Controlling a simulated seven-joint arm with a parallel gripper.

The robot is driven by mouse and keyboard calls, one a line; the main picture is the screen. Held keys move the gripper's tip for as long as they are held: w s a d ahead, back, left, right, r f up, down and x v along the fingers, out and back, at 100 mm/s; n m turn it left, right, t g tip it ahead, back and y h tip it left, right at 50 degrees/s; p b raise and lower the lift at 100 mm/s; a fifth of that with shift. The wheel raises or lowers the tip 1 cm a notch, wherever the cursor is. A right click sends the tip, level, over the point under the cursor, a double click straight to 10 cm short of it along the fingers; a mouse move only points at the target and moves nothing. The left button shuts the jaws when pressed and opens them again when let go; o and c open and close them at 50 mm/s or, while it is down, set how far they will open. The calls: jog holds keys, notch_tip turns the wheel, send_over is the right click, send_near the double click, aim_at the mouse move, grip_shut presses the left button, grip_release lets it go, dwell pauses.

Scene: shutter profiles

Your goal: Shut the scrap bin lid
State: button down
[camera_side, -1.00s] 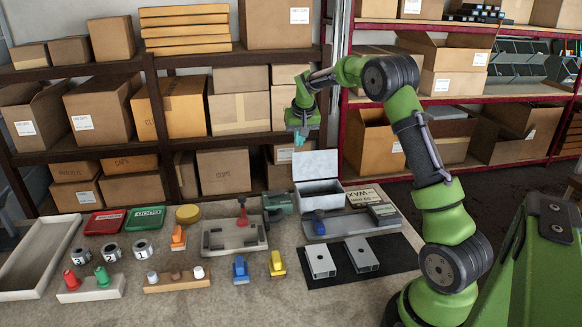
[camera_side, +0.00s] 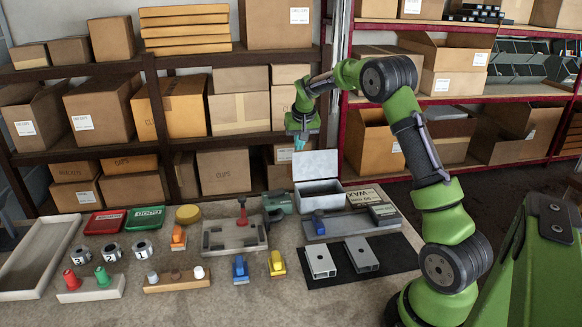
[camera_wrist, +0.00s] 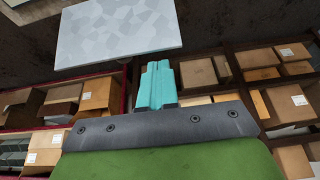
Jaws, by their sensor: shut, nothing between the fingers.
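The scrap bin (camera_side: 319,196) is a light grey metal box near the back of the bench. Its lid (camera_side: 316,164) stands open and upright at the bin's back edge, and the inside shows. The lid appears to be the pale grey panel (camera_wrist: 118,35) at the top of the wrist view. My gripper (camera_side: 300,144) hangs just above the lid's top edge, pointing down, apart from it as far as I can tell. Its teal fingers (camera_wrist: 157,88) are shut together and empty in the wrist view.
A WAX box (camera_side: 365,197) and a grey tray with a blue item (camera_side: 319,222) stand beside the bin. A green machine (camera_side: 278,203) is at its left. A black mat (camera_side: 345,276) with two metal profiles (camera_side: 362,254) lies in front. Shelves of cardboard boxes (camera_side: 223,171) are behind.

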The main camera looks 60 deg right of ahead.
jog(key=shift+f, duration=0.9)
jog(key=shift+s+a, duration=0.1)
jog(key=shift+s+a, duration=3)
notch_tip(320, 180, up, 8)
jog(key=s+a+r+n+t+y, duration=0.1)
jog(key=s+a+n+t+y, duration=0.1)
jog(key=s+a, duration=0.7)
jog(key=s+a+r+n+t+y, duration=0.2)
jog(key=s+a, duration=0.8)
jog(key=a, duration=0.8)
jog(key=shift+a+r+n+y, duration=0.2)
jog(key=shift+r+n+y, duration=0.05)
jog(key=shift+n+y, duration=0.3)
